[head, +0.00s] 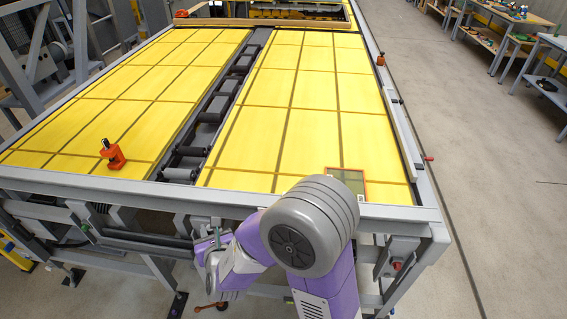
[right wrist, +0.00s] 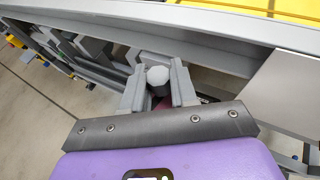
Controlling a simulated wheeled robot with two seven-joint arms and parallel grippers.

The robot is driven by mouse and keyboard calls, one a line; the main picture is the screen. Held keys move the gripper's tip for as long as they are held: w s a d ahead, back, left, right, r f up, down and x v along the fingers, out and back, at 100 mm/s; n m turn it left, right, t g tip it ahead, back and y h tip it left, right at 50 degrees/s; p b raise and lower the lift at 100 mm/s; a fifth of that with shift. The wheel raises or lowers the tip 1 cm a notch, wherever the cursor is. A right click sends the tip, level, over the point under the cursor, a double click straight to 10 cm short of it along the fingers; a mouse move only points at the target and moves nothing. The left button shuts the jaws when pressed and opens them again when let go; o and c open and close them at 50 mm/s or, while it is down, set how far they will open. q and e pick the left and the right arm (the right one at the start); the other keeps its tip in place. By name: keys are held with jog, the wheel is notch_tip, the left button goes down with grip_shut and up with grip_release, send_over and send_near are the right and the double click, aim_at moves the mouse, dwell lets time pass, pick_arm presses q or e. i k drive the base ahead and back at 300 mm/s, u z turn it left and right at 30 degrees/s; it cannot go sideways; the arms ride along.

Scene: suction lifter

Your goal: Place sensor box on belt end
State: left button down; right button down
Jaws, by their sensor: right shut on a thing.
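My right gripper (head: 212,262) is low in front of the near rail, left of my purple forearm. In the right wrist view its two grey fingers (right wrist: 158,92) are shut on a small grey round-ended thing (right wrist: 158,76). Most of that thing is hidden, and I cannot tell whether it is the sensor box. An orange piece with a black knob (head: 113,155) stands on the near left of the yellow surface (head: 95,108). A flat orange-rimmed panel (head: 347,180) lies at the near right edge, partly behind my arm. My left gripper is not in view.
A grey metal frame rail (head: 120,188) runs along the front, just beyond my gripper. A dark roller channel (head: 212,110) splits the yellow surface. Grey machinery (head: 35,65) stands at left. Workbenches (head: 505,35) line the far right. Most of the yellow surface is clear.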

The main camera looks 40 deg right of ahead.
aim_at(344, 157)
jog(key=u, duration=1.35)
jog(key=k, duration=1.2)
jog(key=z, duration=1.15)
